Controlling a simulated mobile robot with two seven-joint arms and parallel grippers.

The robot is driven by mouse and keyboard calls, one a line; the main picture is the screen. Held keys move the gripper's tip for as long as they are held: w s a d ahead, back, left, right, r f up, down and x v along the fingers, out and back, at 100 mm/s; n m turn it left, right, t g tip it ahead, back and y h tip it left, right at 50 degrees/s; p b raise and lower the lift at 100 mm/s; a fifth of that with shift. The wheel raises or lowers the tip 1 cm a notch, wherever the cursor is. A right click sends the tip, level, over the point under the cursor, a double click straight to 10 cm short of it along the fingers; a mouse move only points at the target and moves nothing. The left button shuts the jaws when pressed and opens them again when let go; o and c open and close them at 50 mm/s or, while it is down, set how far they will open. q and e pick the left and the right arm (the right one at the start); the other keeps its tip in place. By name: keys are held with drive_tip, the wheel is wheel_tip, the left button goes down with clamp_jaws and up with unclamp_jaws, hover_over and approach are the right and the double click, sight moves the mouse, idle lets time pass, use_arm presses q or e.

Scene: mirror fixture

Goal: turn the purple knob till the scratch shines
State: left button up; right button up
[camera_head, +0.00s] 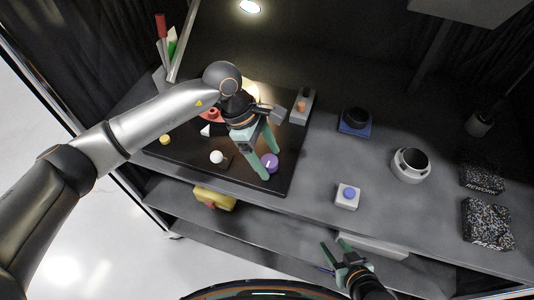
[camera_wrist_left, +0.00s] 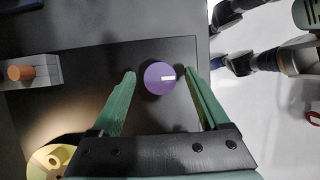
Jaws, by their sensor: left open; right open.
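The purple knob (camera_head: 269,162) sits near the front right part of a dark board (camera_head: 240,182). My left gripper (camera_head: 271,166) is open, with one green finger on each side of the knob. The wrist view shows its fingertips (camera_wrist_left: 159,74) with a gap to the knob on both sides. My right gripper (camera_head: 334,245) is open and empty near the front edge of the bench. I cannot make out the scratch; the left arm hides part of the board.
On the board are a white ball (camera_head: 217,157), a grey block with an orange peg (camera_head: 302,106) and a yellow piece (camera_head: 165,139). Right of it stand a white box with a blue button (camera_head: 347,196) and a white round device (camera_head: 410,165). Bench between them is clear.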

use_arm(q)
clamp_jaws()
idle(0.6)
